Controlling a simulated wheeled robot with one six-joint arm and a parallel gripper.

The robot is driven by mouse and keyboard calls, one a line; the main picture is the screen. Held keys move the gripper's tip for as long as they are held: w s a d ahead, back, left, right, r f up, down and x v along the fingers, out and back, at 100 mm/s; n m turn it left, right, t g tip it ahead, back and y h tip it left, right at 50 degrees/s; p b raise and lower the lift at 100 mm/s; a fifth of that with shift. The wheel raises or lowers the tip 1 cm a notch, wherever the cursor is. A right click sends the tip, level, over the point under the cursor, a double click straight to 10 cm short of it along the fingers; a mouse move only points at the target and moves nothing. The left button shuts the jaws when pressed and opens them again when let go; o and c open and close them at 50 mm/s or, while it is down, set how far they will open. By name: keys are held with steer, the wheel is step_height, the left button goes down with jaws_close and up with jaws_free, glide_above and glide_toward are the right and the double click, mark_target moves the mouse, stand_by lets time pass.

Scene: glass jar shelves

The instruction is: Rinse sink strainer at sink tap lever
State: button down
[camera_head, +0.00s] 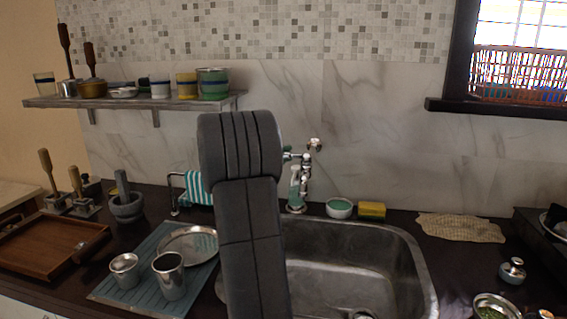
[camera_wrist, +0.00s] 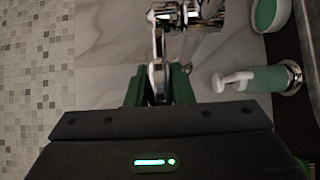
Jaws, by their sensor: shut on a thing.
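The chrome tap (camera_head: 305,160) is fixed on the wall behind the sink (camera_head: 410,260). In the wrist view, the tap body (camera_wrist: 190,14) is at the top. A slim chrome lever (camera_wrist: 159,45) runs down from it between my fingers. My gripper (camera_wrist: 163,84), with green fingers, is shut on this lever.
A soap dispenser (camera_wrist: 258,80) stands close beside my gripper. A small bowl (camera_head: 339,208) and a sponge (camera_head: 372,210) sit behind the sink. A drying mat (camera_head: 105,291) holds two metal cups and a plate. A towel rail (camera_head: 174,195) stands left of the tap.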

steer(key=shift+s+f+n+t+y+b, duration=0.4)
steer(key=shift+n+t+y+b, duration=0.35)
steer(key=shift+b, duration=1.35)
steer(key=shift+s+r+n+t+y+b, duration=0.25)
steer(key=shift+r+t+y+b, duration=0.1)
steer(key=shift+b, duration=0.5)
steer(key=c, duration=1.3)
jaws_free()
steer(key=shift+o, duration=0.2)
steer(key=shift+a, duration=0.1)
steer(key=v, duration=1.3)
steer(key=shift+s+b, duration=0.4)
steer(key=shift+a, duration=0.15)
